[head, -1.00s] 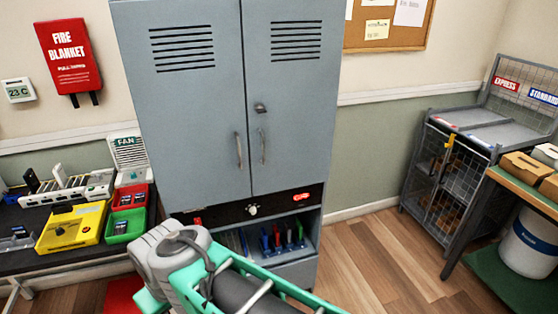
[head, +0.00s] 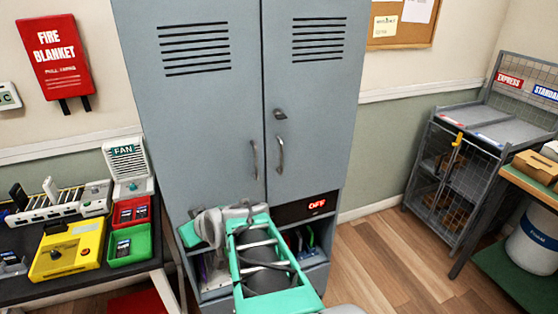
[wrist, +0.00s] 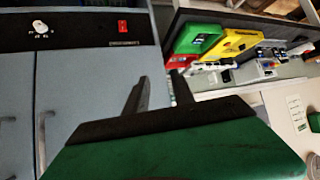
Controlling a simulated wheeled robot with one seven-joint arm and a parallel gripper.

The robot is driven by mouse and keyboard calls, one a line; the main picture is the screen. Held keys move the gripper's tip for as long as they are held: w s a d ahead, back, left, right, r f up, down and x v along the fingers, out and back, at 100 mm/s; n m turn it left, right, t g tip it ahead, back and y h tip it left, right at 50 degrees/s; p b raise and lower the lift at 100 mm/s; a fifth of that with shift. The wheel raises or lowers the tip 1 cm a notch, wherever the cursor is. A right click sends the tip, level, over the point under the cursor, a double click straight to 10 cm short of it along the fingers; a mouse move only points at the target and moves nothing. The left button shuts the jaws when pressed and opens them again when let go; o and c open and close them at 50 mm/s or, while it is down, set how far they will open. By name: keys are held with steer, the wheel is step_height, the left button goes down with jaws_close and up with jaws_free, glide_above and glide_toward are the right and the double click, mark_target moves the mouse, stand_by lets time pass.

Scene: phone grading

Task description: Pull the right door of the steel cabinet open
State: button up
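The steel cabinet (head: 195,115) stands in the middle of the head view with both doors shut. Its right door (head: 318,90) has a curved vertical handle (head: 281,155) with a small dark latch (head: 279,114) above it. The left door's handle (head: 254,160) is just beside it. In the head view my arm is in front of the cabinet's lower part and the fingertips are not clear.
The red OFF display (head: 317,204) is below the right door. A table at left holds a yellow box (head: 67,252), green bin (head: 130,243) and fan (head: 127,168). A wire cage rack (head: 450,180) stands at right. Wooden floor (head: 375,265) is clear between cabinet and rack.

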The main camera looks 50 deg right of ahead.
steer(key=s+d+r+m+t+h, duration=0.1)
steer(key=s+d+r+m+h, duration=0.2)
steer(key=d, duration=0.5)
steer(key=s+d+r+m+t+h, duration=0.15)
steer(key=s+d+h, duration=0.3)
steer(key=d, duration=0.45)
steer(key=s+d+r+m+t+h, duration=0.1)
steer(key=s+d+r+m+h, duration=0.2)
steer(key=d, duration=0.5)
steer(key=f+p+x, duration=0.1)
steer(key=p+x, duration=0.1)
steer(key=x, duration=0.5)
steer(key=shift+s+d+n, duration=0.15)
steer(key=shift+d+n, duration=0.2)
steer(key=shift+d, duration=0.15)
steer(key=shift+f, duration=0.15)
jaws_close()
steer(key=shift+s, duration=0.1)
